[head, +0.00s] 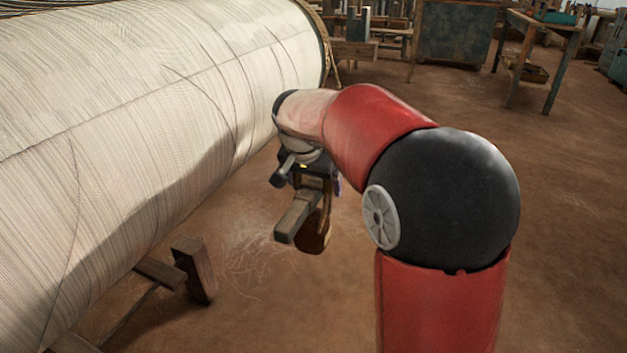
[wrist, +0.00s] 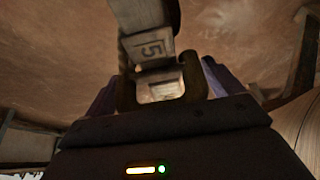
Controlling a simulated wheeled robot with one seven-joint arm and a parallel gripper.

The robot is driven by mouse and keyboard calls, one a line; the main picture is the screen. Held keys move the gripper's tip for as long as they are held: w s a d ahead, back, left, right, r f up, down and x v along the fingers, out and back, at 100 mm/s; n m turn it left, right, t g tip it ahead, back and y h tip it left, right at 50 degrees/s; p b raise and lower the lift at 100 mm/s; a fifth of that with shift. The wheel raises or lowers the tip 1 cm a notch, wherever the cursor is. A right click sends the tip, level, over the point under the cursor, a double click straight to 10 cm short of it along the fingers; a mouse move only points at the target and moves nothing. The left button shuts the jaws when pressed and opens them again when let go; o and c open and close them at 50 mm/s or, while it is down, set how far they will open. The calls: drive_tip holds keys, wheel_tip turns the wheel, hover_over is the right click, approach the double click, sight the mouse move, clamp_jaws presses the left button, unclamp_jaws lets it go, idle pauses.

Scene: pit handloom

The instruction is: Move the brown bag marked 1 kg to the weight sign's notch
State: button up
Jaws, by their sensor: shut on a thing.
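My gripper (head: 316,186) is below the wrist, beside the pale warp roll. In the wrist view its dark fingers (wrist: 160,86) are shut on a brown piece that I take to be the brown bag (wrist: 126,94). The bag's brown body (head: 317,236) hangs below my gripper in the head view, partly behind a wooden beam (head: 296,216). The beam also shows in the wrist view (wrist: 146,18), with a block marked 5 right at the bag. No 1 kg mark is legible. I cannot make out the weight sign or its notch.
The large warp roll (head: 130,110) fills the left side. A wooden post (head: 195,270) stands below it. Wooden tables (head: 540,30) and a dark cabinet (head: 455,33) stand at the back. The brown floor (head: 570,200) at the right is clear.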

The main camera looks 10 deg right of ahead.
drive_tip(key=shift+f, duration=0.15)
idle(0.8)
drive_tip(key=o, duration=1.7)
drive_tip(key=shift+o, duration=0.2)
drive_tip(key=shift+f, duration=0.1)
drive_tip(key=v, duration=0.7)
drive_tip(key=shift+s+a+r+p, duration=0.1)
drive_tip(key=shift+s+r+p, duration=0.05)
drive_tip(key=shift+r+p, duration=0.2)
drive_tip(key=s+d+f+n+t+y+p, duration=0.1)
drive_tip(key=s+n, duration=0.2)
drive_tip(key=s, duration=1)
drive_tip(key=s+f+n+t+y+p, duration=0.1)
drive_tip(key=s+n, duration=0.3)
drive_tip(key=s, duration=0.9)
drive_tip(key=shift+s+d+f+y+p, duration=0.25)
drive_tip(key=shift+d+f+y+p, duration=0.1)
drive_tip(key=shift+f+p, duration=0.4)
